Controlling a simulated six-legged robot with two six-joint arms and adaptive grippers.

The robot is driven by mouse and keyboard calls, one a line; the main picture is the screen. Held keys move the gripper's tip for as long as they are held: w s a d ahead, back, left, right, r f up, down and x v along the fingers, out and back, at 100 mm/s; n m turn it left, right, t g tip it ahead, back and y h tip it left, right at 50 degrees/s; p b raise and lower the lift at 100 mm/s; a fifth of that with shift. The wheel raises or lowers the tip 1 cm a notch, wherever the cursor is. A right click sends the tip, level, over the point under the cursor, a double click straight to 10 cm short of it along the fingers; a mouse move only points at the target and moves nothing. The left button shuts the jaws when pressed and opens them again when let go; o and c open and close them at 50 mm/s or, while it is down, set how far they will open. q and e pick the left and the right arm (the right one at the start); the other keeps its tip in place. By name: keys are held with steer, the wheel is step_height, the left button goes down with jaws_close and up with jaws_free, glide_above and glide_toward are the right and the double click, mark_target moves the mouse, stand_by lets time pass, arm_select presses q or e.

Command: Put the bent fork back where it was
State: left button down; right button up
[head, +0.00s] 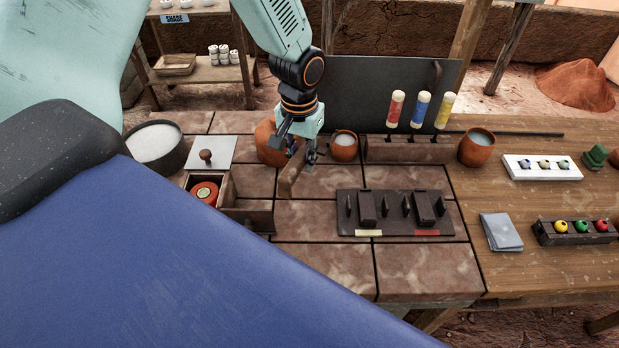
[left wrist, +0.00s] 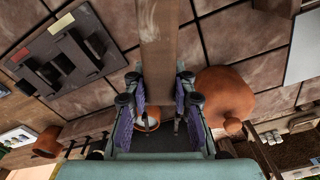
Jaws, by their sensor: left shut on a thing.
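My left gripper (head: 300,158) hangs over the tiled bench top, left of the dark slotted rack. It is shut on a flat brown bar (head: 289,178), which slants down from the fingers. In the left wrist view the bar (left wrist: 158,40) runs away between the two finger pads of the gripper (left wrist: 159,88). No tines or bend show on it, so I cannot tell if it is the bent fork. The rack (head: 347,225) has several dark upright pieces, a yellow label and a red label at its front. My right gripper is not in view.
A round orange-brown pot (head: 268,140) and a small cup (head: 344,147) stand close behind the gripper. A holder (head: 410,150) with three coloured tubes stands behind the rack. The tiles before the rack are clear.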

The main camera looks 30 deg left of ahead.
arm_select(q)
steer(key=f, duration=0.4)
steer(key=a+f, duration=0.1)
steer(key=f, duration=0.1)
steer(key=shift+f, duration=0.1)
steer(key=shift+w+d+f, duration=0.1)
steer(key=shift+d+f, duration=0.05)
steer(key=shift+f, duration=0.25)
steer(key=f, duration=0.1)
steer(key=f+b, duration=0.1)
steer(key=f, duration=0.1)
steer(key=shift+s+a+f, duration=0.15)
steer(key=shift+s+a, duration=0.05)
steer(key=shift+a, duration=0.15)
steer(key=shift+w+f, duration=0.1)
steer(key=shift+w, duration=0.05)
steer(key=shift+w+d, duration=0.1)
steer(key=shift+d, duration=0.1)
steer(key=shift+f, duration=0.1)
steer(key=c, duration=1.3)
jaws_free()
steer(key=shift+s+a, duration=0.15)
steer(key=shift+s, duration=0.1)
steer(key=shift+c, duration=0.2)
steer(key=shift+o, duration=1.2)
steer(key=shift+w, duration=0.15)
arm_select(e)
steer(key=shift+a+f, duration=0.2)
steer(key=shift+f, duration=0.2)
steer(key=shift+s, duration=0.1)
